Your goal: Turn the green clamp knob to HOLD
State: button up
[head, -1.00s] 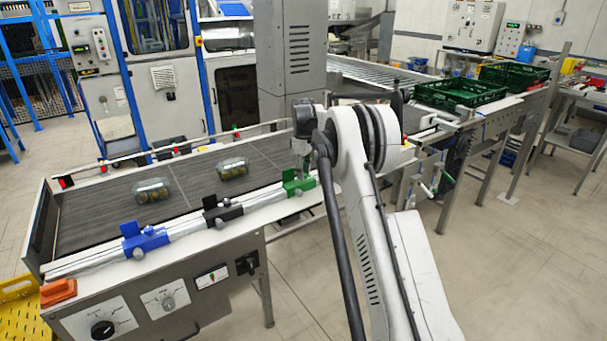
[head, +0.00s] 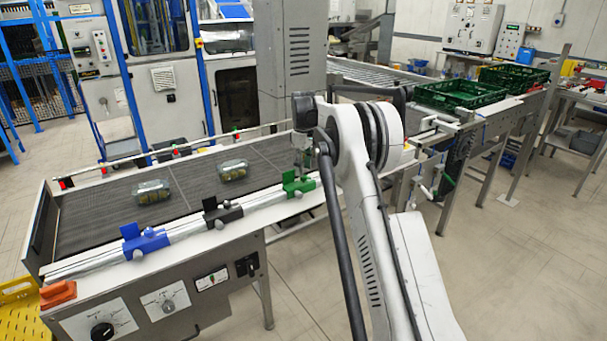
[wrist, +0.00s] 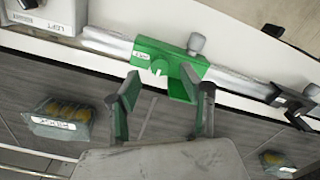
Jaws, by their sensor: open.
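The green clamp (wrist: 165,58) sits on a silver rail in the wrist view, with a grey knob (wrist: 196,43) on its far side and a small white label on its body. An upright green plate stands on its near side. In the head view the green clamp (head: 298,186) is at the right end of the rail, partly behind my arm. My gripper (wrist: 163,88) is open, its two fingers apart just short of the clamp body. I cannot tell whether a finger touches the plate. The knob lies beyond the fingertips, and its setting is not readable.
A black clamp (head: 222,214) and a blue clamp (head: 146,241) sit further left on the same rail. Two clear punnets (head: 151,190) (head: 233,169) lie on the dark belt (head: 100,215) behind it. Green crates (head: 461,94) stand at the right.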

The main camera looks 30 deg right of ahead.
notch_tip(320, 180, up, 9)
dwell(0.3)
dwell(0.5)
jog(key=s+a+r+m+t, duration=0.2)
jog(key=s+a+r, duration=0.55)
jog(key=s, duration=0.35)
jog(key=s+a+r+m+t, duration=0.1)
jog(key=s+a+r, duration=0.65)
jog(key=s, duration=0.25)
jog(key=s+a+f+m+t, duration=0.1)
jog(key=s+a+f, duration=0.2)
jog(key=s, duration=0.6)
jog(key=s+a+f+m+t, duration=0.1)
jog(key=s+a+f, duration=0.2)
jog(key=s, duration=0.7)
jog(key=s+a+f+m+t, duration=0.2)
jog(key=s+f, duration=0.4)
jog(key=s, duration=0.4)
jog(key=shift+s+a+f, duration=0.2)
jog(key=shift+a, duration=0.7)
